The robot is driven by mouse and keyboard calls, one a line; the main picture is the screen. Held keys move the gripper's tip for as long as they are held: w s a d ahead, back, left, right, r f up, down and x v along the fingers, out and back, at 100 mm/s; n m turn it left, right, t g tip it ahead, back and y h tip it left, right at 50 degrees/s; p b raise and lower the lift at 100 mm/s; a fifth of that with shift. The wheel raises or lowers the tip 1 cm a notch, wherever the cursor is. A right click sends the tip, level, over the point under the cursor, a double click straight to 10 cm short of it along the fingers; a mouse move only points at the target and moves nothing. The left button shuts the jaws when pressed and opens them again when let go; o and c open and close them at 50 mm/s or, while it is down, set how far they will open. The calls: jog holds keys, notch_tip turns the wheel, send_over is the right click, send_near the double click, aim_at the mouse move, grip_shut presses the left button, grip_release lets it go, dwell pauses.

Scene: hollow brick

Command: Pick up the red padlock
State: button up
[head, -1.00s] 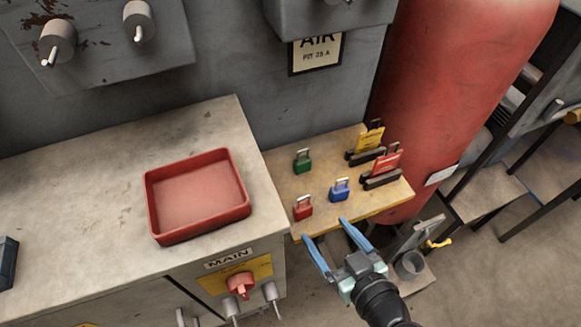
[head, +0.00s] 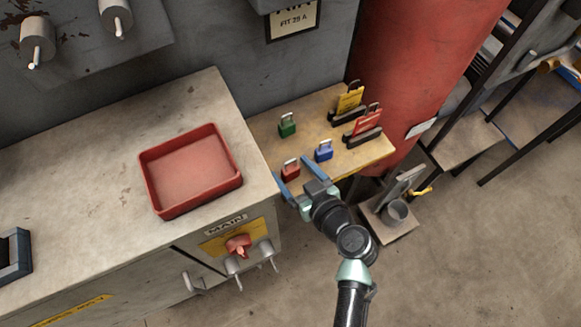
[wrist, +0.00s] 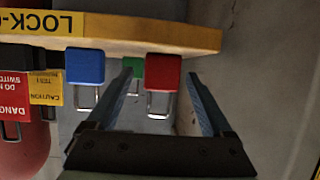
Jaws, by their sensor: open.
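The red padlock (head: 290,170) stands on the small wooden shelf (head: 352,160), near its front left corner, with its metal shackle up. My gripper (head: 298,175) is open, its blue fingers either side of the red padlock in the head view. In the wrist view, the red padlock (wrist: 164,72) shows between the fingers (wrist: 165,95), nearer the right-hand one in that upside-down picture. Whether the fingertips reach past it I cannot tell. The fingers do not close on anything.
A blue padlock (head: 323,150) stands to the right and a green padlock (head: 287,125) behind. Yellow (head: 350,100) and red tags (head: 368,121) stand in holders at the shelf's right. A red tray (head: 232,183) lies on the cabinet top at left.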

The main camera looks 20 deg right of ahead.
aim_at(288, 167)
jog(key=shift+p+x, duration=0.35)
jog(key=shift+x, duration=1.6)
jog(key=shift+a+r, duration=0.1)
jog(key=shift+r, duration=0.05)
grip_shut()
